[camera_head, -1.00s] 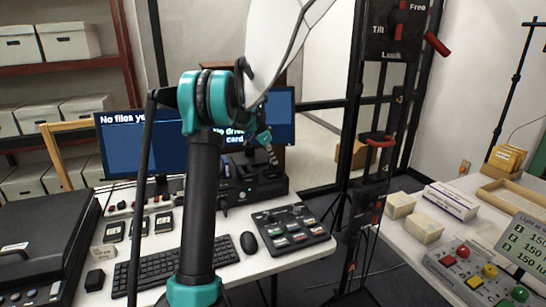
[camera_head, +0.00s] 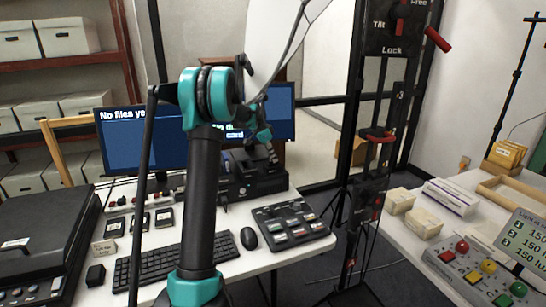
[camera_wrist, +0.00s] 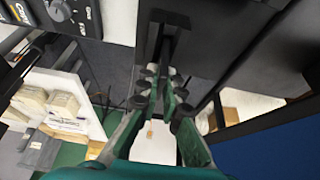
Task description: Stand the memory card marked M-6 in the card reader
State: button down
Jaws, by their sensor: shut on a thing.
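My gripper (camera_head: 270,157) is at the top right of a black boxy device (camera_head: 240,188), apparently the card reader, beside the monitor. In the wrist view my gripper (camera_wrist: 163,88) has its fingers close together on a small dark thing, mostly hidden between the pads. I cannot read a mark on it or tell whether it touches the device. Dark card-like pieces (camera_head: 164,218) lie on the white desk left of the device; their labels are too small to read.
A keyboard (camera_head: 165,262), a mouse (camera_head: 250,239) and a button panel (camera_head: 291,224) lie in front of the device. A monitor (camera_head: 150,140) stands behind. A black stand (camera_head: 375,130) rises to the right, with a second table (camera_head: 420,258) beyond it.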

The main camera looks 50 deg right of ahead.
jog(key=shift+f, duration=0.6)
jog(key=c, duration=1.6)
grip_release()
jog(key=v, duration=1.2)
jog(key=shift+w, duration=0.1)
jog(key=shift+f, duration=0.1)
